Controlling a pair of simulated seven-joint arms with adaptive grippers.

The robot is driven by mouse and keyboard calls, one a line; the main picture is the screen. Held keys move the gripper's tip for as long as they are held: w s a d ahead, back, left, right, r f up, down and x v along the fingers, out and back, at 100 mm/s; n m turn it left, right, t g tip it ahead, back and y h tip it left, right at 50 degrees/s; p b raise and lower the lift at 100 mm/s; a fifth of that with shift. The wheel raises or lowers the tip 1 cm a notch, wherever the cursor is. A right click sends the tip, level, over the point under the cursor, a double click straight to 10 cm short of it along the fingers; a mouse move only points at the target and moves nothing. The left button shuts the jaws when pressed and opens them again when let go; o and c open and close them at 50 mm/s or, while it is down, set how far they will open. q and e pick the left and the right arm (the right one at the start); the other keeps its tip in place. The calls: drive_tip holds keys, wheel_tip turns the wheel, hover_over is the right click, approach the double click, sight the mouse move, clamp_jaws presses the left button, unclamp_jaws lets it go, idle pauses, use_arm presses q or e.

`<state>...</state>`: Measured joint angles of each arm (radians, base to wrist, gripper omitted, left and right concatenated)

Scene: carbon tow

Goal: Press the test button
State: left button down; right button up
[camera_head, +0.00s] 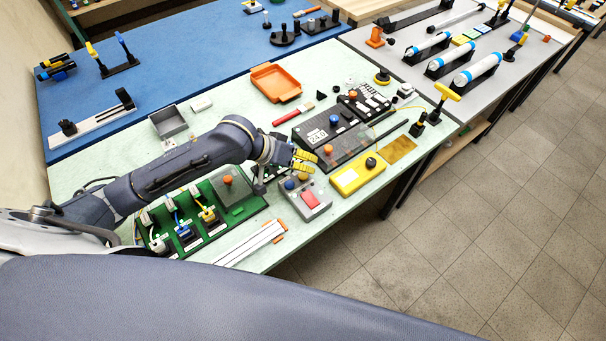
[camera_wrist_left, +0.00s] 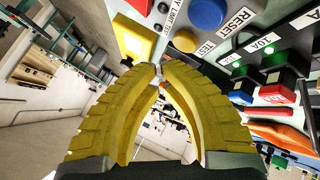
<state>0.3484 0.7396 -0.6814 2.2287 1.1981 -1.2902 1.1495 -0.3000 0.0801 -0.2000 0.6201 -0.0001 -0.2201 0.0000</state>
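My left gripper (camera_head: 303,160) has yellow ribbed fingers and hangs over the green-topped bench, beside the near left end of a black console (camera_head: 349,134). In the left wrist view the fingertips (camera_wrist_left: 159,72) meet, with nothing seen between them. On the console, the head view shows an orange button (camera_head: 328,149) and a blue one (camera_head: 334,119). My right gripper is out of view.
A yellow box (camera_head: 350,182) with a black knob stands right of the gripper. A grey box (camera_head: 311,209) with coloured buttons is just below it. A green board (camera_head: 238,211) with wired modules lies under my arm. An orange tray (camera_head: 276,84) is farther back.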

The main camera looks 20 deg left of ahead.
sight(307, 175)
use_arm(q)
drive_tip(key=shift+f, duration=1.1)
idle(2.5)
drive_tip(key=shift+r, duration=0.85)
drive_tip(key=shift+r, duration=2.5)
drive_tip(key=shift+f, duration=0.1)
